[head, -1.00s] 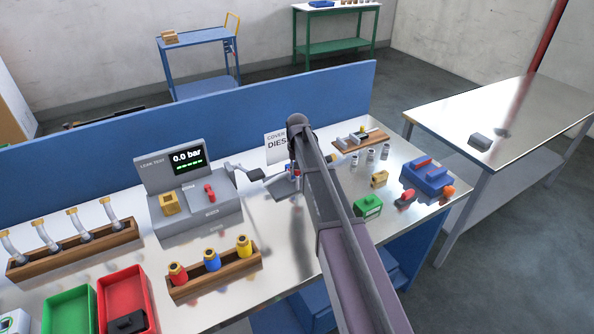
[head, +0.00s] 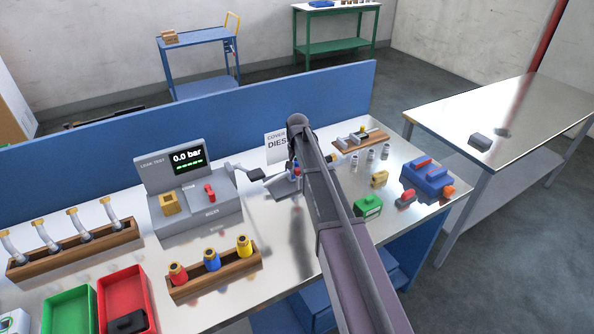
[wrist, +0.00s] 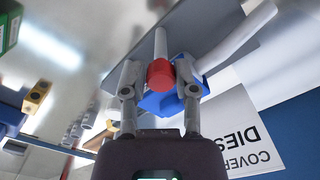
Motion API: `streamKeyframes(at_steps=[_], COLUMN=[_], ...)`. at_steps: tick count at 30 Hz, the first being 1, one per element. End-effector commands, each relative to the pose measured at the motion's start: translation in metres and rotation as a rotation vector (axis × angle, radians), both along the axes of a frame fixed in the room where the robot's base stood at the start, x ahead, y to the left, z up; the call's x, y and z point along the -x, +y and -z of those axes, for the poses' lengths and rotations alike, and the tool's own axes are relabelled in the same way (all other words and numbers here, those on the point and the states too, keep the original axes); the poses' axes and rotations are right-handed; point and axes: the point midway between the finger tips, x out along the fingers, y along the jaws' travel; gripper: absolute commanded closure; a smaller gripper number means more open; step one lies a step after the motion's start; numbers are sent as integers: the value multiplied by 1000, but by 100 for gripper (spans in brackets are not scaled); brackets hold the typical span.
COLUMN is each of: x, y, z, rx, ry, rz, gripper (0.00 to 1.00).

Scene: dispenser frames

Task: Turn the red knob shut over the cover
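The red knob (wrist: 160,73) shows in the wrist view between the two fingers of my gripper (wrist: 159,78). The fingers stand apart, one on each side of it; I cannot tell whether they touch it. A blue part (wrist: 170,101) lies behind the knob, with a pale rod and a thick white tube running up from it. A grey plate (wrist: 196,28) is behind these. In the head view my arm hides most of this spot; only a little blue and red shows left of the arm, above a grey plate (head: 283,188). My gripper is hidden there.
A white sign reading COVER DIES (head: 276,148) stands behind, before the blue back panel (head: 200,125). The leak tester (head: 200,210) with 0.0 bar is to the left. A green box (head: 368,206) and blue block (head: 427,178) are to the right.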

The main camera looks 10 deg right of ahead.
Motion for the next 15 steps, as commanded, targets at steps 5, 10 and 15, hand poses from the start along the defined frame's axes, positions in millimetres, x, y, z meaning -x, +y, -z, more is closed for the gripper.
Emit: streamKeyframes(at_steps=[5, 10, 15], x=[0, -1, -1], y=[0, 0, 0], z=[0, 0, 0], rx=[1, 0, 1], ry=[-2, -3, -4], rz=[0, -1, -1], gripper=[31, 31, 31])
